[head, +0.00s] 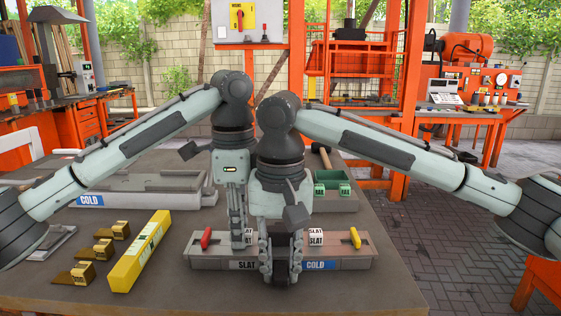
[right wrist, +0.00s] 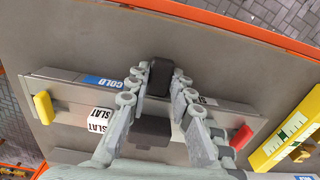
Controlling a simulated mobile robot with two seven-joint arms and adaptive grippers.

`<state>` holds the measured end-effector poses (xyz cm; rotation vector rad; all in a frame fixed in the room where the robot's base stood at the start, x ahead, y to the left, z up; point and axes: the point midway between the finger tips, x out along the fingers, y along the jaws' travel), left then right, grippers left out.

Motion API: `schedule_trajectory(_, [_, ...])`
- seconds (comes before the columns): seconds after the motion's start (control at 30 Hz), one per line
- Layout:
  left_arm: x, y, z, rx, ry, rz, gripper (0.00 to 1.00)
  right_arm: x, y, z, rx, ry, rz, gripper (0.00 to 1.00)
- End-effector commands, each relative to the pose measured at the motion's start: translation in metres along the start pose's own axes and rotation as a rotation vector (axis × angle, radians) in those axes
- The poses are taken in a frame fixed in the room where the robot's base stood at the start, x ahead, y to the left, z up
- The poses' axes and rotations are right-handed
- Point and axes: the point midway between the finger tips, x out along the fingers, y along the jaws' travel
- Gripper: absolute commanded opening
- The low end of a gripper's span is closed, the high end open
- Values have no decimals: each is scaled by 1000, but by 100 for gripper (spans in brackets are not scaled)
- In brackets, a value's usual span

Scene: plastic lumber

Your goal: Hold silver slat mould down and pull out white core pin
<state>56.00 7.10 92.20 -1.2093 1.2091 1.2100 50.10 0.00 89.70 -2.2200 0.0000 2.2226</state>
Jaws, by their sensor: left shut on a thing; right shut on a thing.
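The slat mould (head: 340,262) is a long grey box lying across the front of the table, labelled SLAT and COLD. It has a red handle (head: 206,238) at the left and a yellow handle (head: 355,237) at the right. My left gripper (head: 238,243) points down and is shut on the mould left of its middle; its contact is partly hidden. My right gripper (head: 281,270) is shut on a dark block (right wrist: 158,78) at the mould's front middle. White SLAT blocks sit on the mould, one to the right (head: 316,236). I cannot make out a white pin at the right fingertips.
A yellow bar (head: 140,252) and several brass-coloured pieces (head: 103,248) lie at left. Another long COLD mould (head: 150,188) lies behind, and a green-lined box (head: 333,188) stands at back right. The table is clear right of the mould.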

Motion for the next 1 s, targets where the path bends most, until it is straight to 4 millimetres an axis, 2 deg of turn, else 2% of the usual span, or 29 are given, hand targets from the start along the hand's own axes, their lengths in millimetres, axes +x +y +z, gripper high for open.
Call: schedule_trajectory(1.0, [-11, -1, 0, 0, 2, -5, 0, 0, 0, 0, 0, -1, 1, 0])
